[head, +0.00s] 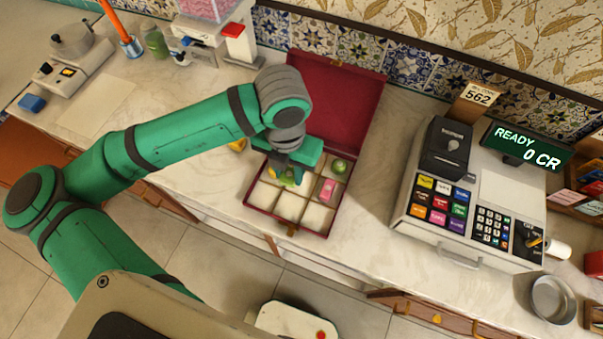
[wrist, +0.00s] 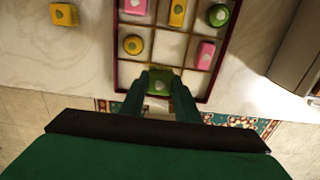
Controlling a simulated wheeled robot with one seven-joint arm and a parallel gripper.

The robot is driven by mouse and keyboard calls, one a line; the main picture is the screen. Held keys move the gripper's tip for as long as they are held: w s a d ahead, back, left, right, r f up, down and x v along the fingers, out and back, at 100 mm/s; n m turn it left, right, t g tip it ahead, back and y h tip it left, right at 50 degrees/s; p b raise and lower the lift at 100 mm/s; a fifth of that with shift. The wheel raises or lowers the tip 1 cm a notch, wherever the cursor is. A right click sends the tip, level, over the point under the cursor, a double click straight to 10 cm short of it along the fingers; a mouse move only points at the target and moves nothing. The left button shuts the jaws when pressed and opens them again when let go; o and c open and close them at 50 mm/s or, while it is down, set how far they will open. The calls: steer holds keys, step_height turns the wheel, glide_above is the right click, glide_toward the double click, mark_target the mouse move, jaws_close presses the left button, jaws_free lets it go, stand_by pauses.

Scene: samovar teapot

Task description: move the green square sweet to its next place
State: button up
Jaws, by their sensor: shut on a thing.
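The green square sweet (wrist: 159,84) has a pale mark on top and sits between the fingertips of my gripper (wrist: 160,78), which is shut on it. In the wrist view it appears over the front middle part of the sectioned box (wrist: 118,60). I cannot tell its height above the box floor. In the head view my gripper (head: 288,178) is over the open box (head: 249,197), and my arm hides its back left part. A round green sweet (wrist: 218,15) is in the back right compartment, with a pink oblong sweet (wrist: 205,55) in front of it.
The box also holds a yellow round sweet (wrist: 133,44), a yellow oblong sweet (wrist: 177,12) and a pink sweet (wrist: 135,5). A yellow square sweet (wrist: 64,14) lies on the counter to the left. The raised red lid (head: 345,90) stands behind; a cash register (head: 470,200) is right.

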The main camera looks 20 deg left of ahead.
steer(key=w+f, duration=0.1)
steer(key=w+d+f, duration=0.1)
steer(key=w+f, duration=0.1)
steer(key=f, duration=0.1)
steer(key=shift+d, duration=0.25)
steer(key=f, duration=0.3)
steer(key=shift+w+d+f, duration=0.15)
steer(key=shift+w+f, duration=0.2)
steer(key=shift+f, duration=0.05)
steer(key=shift+s, duration=0.1)
steer(key=shift+f, duration=0.25)
steer(key=o, duration=0.7)
steer(key=shift+o, duration=0.2)
steer(key=shift+r, duration=0.15)
step_height(320, 180, up, 12)
